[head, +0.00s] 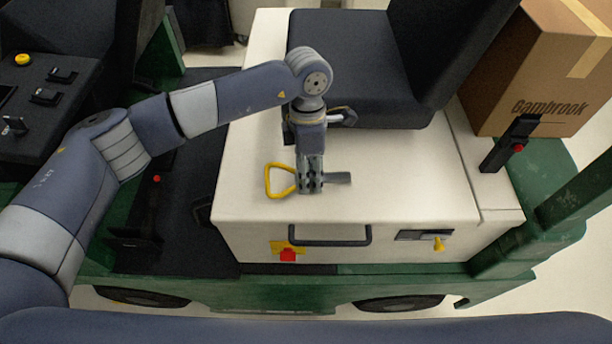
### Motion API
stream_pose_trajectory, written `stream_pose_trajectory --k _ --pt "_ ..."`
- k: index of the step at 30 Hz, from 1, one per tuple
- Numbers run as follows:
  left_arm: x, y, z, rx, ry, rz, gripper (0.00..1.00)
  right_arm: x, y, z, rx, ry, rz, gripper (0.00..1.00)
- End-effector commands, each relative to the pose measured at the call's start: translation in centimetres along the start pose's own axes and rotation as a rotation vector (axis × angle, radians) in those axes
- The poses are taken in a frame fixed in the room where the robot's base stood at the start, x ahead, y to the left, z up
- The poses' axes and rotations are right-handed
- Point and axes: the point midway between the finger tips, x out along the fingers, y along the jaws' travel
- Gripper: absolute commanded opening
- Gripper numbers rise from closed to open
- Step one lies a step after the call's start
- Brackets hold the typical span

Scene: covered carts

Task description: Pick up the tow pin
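The tow pin lies across the white cover of the cart, with its yellow triangular handle (270,181) to the left and its grey shaft (340,178) to the right. My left gripper (311,187) points down over the middle of the pin and hides that part. Its fingers are at the pin, but whether they are closed on it or only around it cannot be told. Whether the pin touches the cover is also unclear. My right gripper is out of view.
A dark seat (350,75) stands on the white cover (400,185) behind the pin. A cardboard box (540,75) is at the back right. A black handle (325,240), a red button (288,255) and a yellow key (439,243) are on the front face. The cover right of the pin is clear.

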Motion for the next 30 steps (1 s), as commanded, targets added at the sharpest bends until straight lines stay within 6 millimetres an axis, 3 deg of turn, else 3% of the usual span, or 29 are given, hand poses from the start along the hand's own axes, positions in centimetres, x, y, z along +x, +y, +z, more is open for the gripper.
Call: stream_pose_trajectory --k 1,3,16,25,30 --pt "0.0 0.0 0.0 0.000 0.000 0.000 0.16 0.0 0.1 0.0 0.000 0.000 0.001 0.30" --pt "0.0 0.0 0.0 0.000 0.000 0.000 0.00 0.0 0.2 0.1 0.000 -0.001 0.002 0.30" --pt "-0.6 0.0 0.1 0.002 -0.003 0.001 0.00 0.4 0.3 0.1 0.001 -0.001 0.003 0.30" --pt "-3.5 -0.4 0.1 0.003 -0.003 0.005 0.00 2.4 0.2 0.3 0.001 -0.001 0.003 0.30" --pt "-3.1 -3.5 1.9 0.010 -0.002 0.001 0.00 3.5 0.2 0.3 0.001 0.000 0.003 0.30"
